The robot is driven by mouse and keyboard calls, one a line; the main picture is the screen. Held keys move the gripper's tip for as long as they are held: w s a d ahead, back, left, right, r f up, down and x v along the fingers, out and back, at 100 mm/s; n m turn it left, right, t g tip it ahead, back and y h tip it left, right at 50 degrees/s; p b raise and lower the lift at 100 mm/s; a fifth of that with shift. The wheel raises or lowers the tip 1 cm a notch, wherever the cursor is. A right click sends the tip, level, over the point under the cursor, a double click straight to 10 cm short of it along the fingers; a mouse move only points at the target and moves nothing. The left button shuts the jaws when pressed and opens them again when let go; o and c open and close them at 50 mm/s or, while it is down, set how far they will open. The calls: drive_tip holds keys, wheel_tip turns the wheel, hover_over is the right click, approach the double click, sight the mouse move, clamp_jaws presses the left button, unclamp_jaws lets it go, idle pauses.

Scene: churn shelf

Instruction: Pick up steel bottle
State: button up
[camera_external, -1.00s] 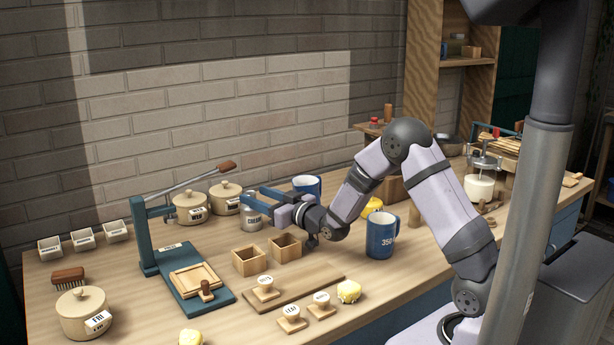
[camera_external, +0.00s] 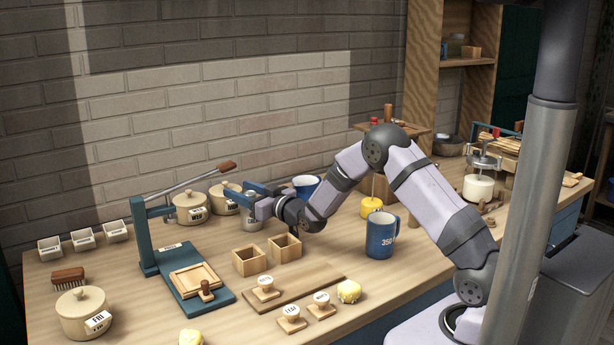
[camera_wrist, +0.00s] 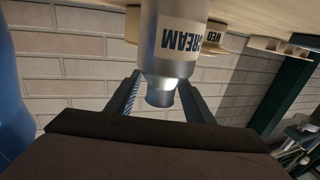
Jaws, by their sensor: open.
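The steel bottle (camera_external: 250,219) stands on the table beside the lidded wooden crocks, partly hidden by my gripper in the external view. In the wrist view the bottle (camera_wrist: 165,45), labelled CREAM, appears upside down with its narrow neck between my fingers. My gripper (camera_wrist: 160,95) is open, with one finger on each side of the neck and visible gaps. In the external view my gripper (camera_external: 254,198) is level with the upper part of the bottle.
Wooden crocks (camera_external: 190,208) stand left of the bottle, near the blue lever press (camera_external: 145,240). A blue mug (camera_external: 306,185) is close on the right. Small open wooden boxes (camera_external: 249,261) stand in front. Another blue mug (camera_external: 381,236) stands nearer my arm.

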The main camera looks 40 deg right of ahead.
drive_tip(key=shift+w+a, duration=0.15)
drive_tip(key=shift+w, duration=0.3)
drive_tip(key=shift+c, duration=0.3)
clamp_jaws()
drive_tip(key=shift+r, duration=0.1)
wheel_tip(320, 180, up, 18)
drive_tip(key=b, duration=0.2)
